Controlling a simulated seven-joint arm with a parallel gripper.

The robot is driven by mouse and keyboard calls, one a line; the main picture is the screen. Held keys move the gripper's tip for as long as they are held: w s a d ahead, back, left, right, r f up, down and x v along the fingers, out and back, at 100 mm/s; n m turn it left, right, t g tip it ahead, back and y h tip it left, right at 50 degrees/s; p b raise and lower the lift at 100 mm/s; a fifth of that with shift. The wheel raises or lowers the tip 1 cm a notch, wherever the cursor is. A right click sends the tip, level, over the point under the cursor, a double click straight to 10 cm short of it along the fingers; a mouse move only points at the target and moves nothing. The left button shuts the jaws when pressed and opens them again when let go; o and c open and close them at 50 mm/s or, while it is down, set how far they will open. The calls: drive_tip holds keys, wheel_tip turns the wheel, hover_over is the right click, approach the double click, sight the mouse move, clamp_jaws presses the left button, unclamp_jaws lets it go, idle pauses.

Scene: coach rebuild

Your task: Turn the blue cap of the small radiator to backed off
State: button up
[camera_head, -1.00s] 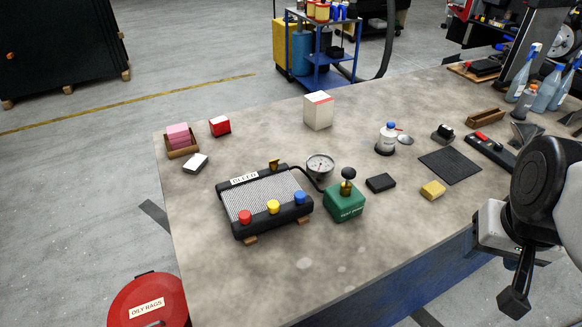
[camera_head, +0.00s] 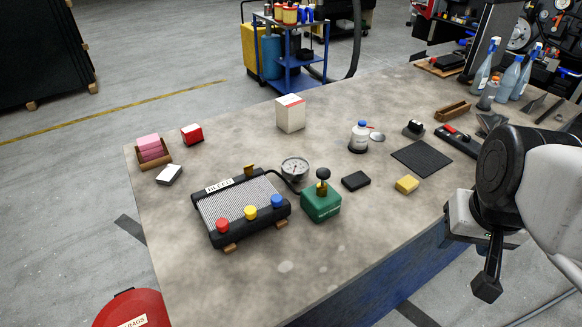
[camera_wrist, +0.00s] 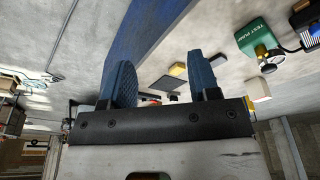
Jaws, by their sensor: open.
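The small radiator (camera_head: 238,207) lies on the bench, left of the middle in the head view, with a grey mesh face in a black frame. Its blue cap (camera_head: 277,201) is at the right end of its front edge, beside a yellow cap (camera_head: 250,212) and a red cap (camera_head: 222,225). I cannot tell the blue cap's turn position. My gripper (camera_head: 486,288) hangs at the right, off the bench's front edge and well apart from the radiator. In the wrist view its two blue fingers (camera_wrist: 165,82) stand apart with nothing between them.
A green test pump (camera_head: 321,204) with a black-topped knob stands right of the radiator, and a gauge (camera_head: 295,169) behind it. A black block (camera_head: 356,181) and a yellow sponge (camera_head: 407,184) lie toward my arm. The bench front is clear.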

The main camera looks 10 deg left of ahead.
drive_tip(key=m+g+y, duration=0.3)
drive_tip(key=m+g, duration=0.3)
drive_tip(key=m, duration=0.1)
approach(277, 198)
drive_tip(key=f, duration=0.1)
drive_tip(key=shift+a+f, duration=0.1)
drive_tip(key=shift+a, duration=0.3)
drive_tip(key=shift+d+x, duration=0.1)
drive_tip(key=shift+x, duration=1.85)
drive_tip(key=shift+d+x, duration=0.15)
drive_tip(key=shift+x, duration=1.85)
drive_tip(key=shift+s, duration=0.1)
drive_tip(key=shift+c, duration=0.5)
